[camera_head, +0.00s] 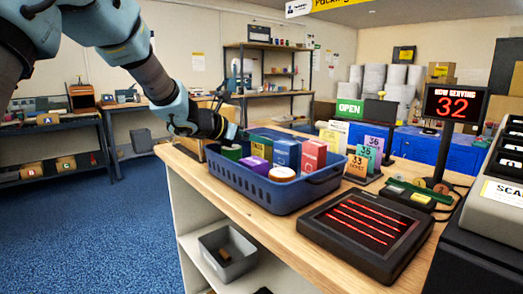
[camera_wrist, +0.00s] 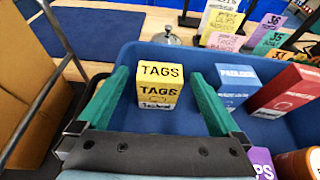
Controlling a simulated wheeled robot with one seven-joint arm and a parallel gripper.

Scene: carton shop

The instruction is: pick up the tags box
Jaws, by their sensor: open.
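The tags box (camera_wrist: 160,88) is a yellow box with black TAGS lettering and a white lower band. In the wrist view it stands in the blue basket (camera_wrist: 135,55), between the two green fingers of my gripper (camera_wrist: 158,78). The fingers are open, with a gap showing on the right; contact on the left is hard to judge. In the head view my gripper (camera_head: 250,134) reaches over the back left of the basket (camera_head: 283,196).
A blue padlock box (camera_wrist: 237,84) and a red box (camera_wrist: 285,90) stand right of the tags box.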

